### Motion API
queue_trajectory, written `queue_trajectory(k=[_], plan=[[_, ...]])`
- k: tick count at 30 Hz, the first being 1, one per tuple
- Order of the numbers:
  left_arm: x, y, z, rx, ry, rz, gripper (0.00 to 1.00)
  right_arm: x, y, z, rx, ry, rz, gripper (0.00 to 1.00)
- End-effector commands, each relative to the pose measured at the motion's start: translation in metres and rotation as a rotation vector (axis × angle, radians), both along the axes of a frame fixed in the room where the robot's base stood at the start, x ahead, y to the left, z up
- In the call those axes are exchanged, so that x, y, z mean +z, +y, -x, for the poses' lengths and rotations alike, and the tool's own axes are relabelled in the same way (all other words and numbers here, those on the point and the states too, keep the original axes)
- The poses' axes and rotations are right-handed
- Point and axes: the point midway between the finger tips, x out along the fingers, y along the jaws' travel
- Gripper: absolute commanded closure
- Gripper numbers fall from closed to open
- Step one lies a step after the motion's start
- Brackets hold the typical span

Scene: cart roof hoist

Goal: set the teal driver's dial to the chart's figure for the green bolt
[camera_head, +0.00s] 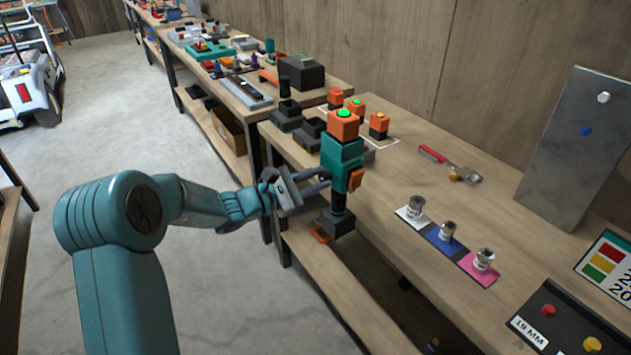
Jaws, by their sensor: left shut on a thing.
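The teal driver (341,158) is upright at the bench's front edge, with an orange block with a green top (343,124) above and a dark foot (335,222) below. My left gripper (318,186) is shut on its body from the left. An orange part (356,180) shows on its right side; I cannot make out a dial or its setting. The chart (606,262), cut by the right edge, has red, yellow and green patches beside partly visible figures. My right gripper is not in view.
Several sockets, one a silver socket (416,207), stand on coloured mats. A grey metal plate (574,150) rises at the right. The dark panel (560,326) carries a 19 MM label. Orange blocks (379,125) and a red-handled tool (449,163) lie behind.

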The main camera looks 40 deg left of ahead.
Motion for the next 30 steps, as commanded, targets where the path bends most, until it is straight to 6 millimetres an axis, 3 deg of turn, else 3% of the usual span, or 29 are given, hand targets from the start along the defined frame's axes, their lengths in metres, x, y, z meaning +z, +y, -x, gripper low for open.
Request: queue_trajectory(k=[15,30], plan=[[-0.0003,0.0,0.0002,0.001,0.165,0.394,1.0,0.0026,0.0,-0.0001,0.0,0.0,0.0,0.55],[-0.0009,0.0,0.0003,0.0,0.228,0.55,1.0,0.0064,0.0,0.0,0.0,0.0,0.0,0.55]])
